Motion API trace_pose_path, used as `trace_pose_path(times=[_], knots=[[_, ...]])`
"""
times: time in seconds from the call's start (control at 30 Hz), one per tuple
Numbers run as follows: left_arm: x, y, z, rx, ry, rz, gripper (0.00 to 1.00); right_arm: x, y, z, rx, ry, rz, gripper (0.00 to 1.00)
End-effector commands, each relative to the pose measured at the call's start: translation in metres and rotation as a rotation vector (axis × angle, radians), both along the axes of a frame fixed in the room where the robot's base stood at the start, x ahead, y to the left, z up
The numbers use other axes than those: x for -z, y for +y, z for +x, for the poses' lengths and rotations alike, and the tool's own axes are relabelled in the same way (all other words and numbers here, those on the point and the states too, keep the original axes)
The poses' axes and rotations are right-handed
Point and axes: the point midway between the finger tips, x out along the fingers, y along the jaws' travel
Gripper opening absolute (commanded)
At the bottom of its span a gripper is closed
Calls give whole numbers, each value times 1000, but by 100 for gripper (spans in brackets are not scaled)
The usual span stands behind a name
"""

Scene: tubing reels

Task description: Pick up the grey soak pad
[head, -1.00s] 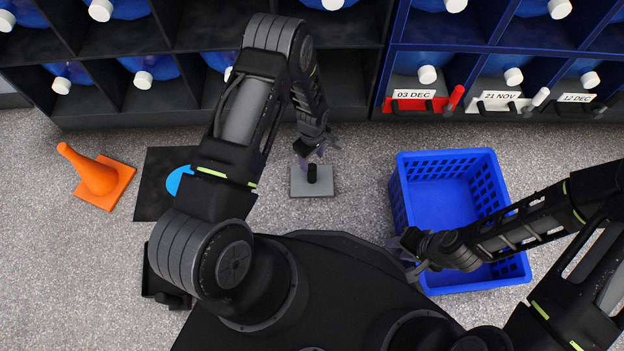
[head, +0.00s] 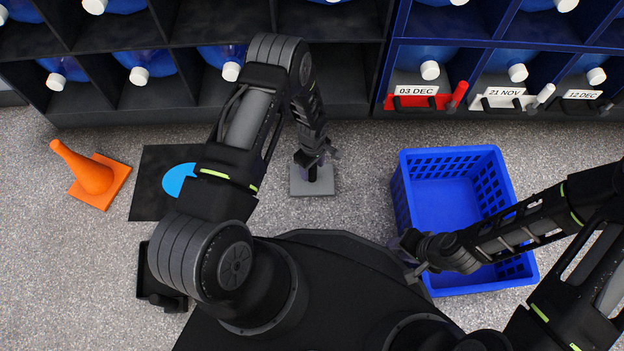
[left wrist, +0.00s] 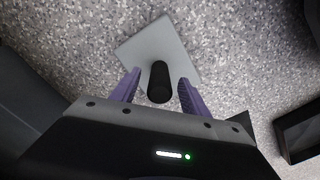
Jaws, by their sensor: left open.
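The grey soak pad (head: 299,185) is a flat square plate on the floor with a short black upright handle, in front of the dark shelf. In the left wrist view the grey pad (left wrist: 165,48) shows with its black handle (left wrist: 160,83) standing between the fingers. My left gripper (head: 318,158) is over the pad and partly covers it. In the left wrist view my left gripper (left wrist: 158,88) is open, one purple finger on each side of the handle, with gaps on both sides. My right gripper (head: 412,258) is at the left edge of the blue crate; its jaws are unclear.
A blue crate (head: 407,196) stands empty to the right. An orange cone (head: 90,175) and a black mat (head: 150,192) with a blue disc (head: 178,180) lie to the left. Shelves (head: 190,115) with blue bottles run along the back. Floor around the pad is clear.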

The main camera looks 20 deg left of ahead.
Motion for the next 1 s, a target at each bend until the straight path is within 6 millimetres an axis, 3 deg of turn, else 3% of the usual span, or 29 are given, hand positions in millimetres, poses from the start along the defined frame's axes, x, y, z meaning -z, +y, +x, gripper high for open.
trace_pose_path(times=[0.53,1.0], knots=[[-1,0,0,0,0,0,54,-1,0,0,0,-1,0,36],[-1,0,0,0,0,0,15,-1,0,0,0,-1,0,36]])
